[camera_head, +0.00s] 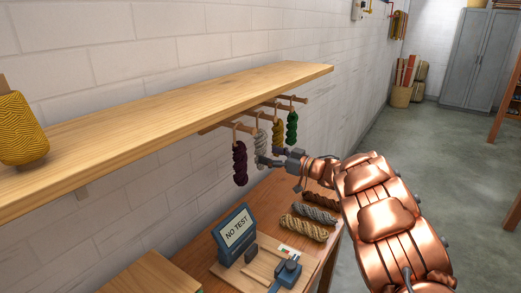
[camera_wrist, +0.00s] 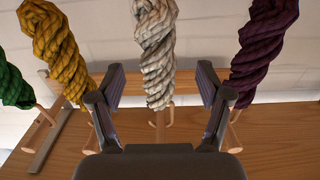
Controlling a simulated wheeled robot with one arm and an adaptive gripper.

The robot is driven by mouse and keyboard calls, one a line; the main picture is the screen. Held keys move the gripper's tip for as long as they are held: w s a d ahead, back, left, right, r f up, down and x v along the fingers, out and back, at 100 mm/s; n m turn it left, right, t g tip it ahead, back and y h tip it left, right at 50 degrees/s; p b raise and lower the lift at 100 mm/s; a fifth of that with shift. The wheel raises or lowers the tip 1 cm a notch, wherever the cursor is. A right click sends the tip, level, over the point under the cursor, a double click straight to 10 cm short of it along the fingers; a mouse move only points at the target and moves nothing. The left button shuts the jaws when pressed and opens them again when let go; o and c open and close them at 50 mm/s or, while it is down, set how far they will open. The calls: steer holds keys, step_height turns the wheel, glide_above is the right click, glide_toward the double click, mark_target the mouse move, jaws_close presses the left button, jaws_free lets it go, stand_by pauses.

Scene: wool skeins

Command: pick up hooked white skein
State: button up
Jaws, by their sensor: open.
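The white skein (camera_head: 261,142) hangs from a wooden peg under the shelf, between a dark purple skein (camera_head: 240,163) and a yellow skein (camera_head: 278,135). My gripper (camera_head: 268,160) is beside its lower part in the head view. In the wrist view, the white skein (camera_wrist: 156,50) shows in the gap between the two fingers of my open gripper (camera_wrist: 160,84), with space on both sides. The hanging things appear inverted there. I cannot tell how deep between the fingers the skein is.
A green skein (camera_head: 292,127) hangs beyond the yellow one. The wooden shelf (camera_head: 150,118) runs above the pegs. Below, a table holds several lying skeins (camera_head: 304,228), a "NO TEST" sign (camera_head: 236,233) and a blue device (camera_head: 288,271). The yellow and purple skeins hang close to the fingers.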

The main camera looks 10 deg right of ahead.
mark_target(266, 143)
steer(key=shift+p+x, duration=0.65)
steer(key=shift+x, duration=1.6)
steer(key=shift+w+d+r, duration=0.1)
steer(key=c, duration=1.2)
steer(key=shift+r, duration=0.1)
steer(key=shift+r+b, duration=0.5)
steer(key=shift+r, duration=1.05)
steer(key=shift+s+r, duration=0.15)
steer(key=shift+s, duration=0.05)
steer(key=s+r+b, duration=0.1)
steer(key=s+b, duration=0.2)
steer(key=s, duration=1.2)
steer(key=shift+s+r, duration=0.2)
steer(key=shift+s, duration=0.15)
